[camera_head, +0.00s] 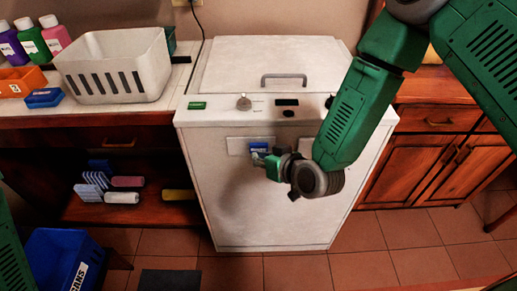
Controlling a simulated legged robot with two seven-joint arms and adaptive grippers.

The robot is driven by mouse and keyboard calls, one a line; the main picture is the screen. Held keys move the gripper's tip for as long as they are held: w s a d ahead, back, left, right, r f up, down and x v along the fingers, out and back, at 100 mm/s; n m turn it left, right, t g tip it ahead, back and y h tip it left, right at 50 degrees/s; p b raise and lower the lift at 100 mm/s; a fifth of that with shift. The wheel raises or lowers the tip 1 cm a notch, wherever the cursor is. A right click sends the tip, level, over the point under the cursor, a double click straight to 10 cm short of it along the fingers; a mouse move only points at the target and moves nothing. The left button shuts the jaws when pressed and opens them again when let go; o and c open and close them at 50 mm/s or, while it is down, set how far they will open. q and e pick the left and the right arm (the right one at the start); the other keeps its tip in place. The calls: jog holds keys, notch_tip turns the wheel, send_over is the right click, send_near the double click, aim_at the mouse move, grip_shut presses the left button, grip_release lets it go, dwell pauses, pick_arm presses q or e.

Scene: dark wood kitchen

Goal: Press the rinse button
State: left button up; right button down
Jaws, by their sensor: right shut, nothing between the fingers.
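A white washing machine (225,200) stands in the middle, with a lid and handle on top and a control strip along its upper front edge. Three panels sit in a row on its front: a pale one (237,146), a blue one (258,148) with small lettering, and a pale one at right, partly hidden by my arm. The lettering is too small to read, so I cannot tell which is the rinse button. My right gripper (264,159) is shut and empty, just below and in front of the blue panel; I cannot tell whether they touch. My left gripper is out of view.
A grey basket (115,65) and bottles stand on the left counter. A blue crate (62,262) is on the floor. Wooden cabinets (430,165) stand at right.

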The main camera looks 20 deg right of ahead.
jog(key=s+a, duration=0.1)
jog(key=s, duration=0.4)
jog(key=shift+s+a+p, duration=0.35)
jog(key=shift+s+p, duration=0.05)
jog(key=shift+p, duration=0.05)
dwell(0.4)
jog(key=s+d+f+g+h, duration=0.1)
jog(key=s+d+f+g, duration=0.2)
jog(key=s+d, duration=0.2)
jog(key=s+d+f+g+h, duration=0.2)
jog(key=s+d+f+g, duration=0.2)
jog(key=s, duration=0.7)
jog(key=s+d+f+m+g+h, duration=0.1)
jog(key=s+d+f+g, duration=0.2)
jog(key=s, duration=0.6)
jog(key=d+f, duration=0.1)
jog(key=d, duration=0.1)
jog(key=shift+d+f+g+h, duration=0.2)
jog(key=shift+d+g+h, duration=0.1)
jog(key=shift+d+g, duration=0.1)
jog(key=shift+a, duration=0.1)
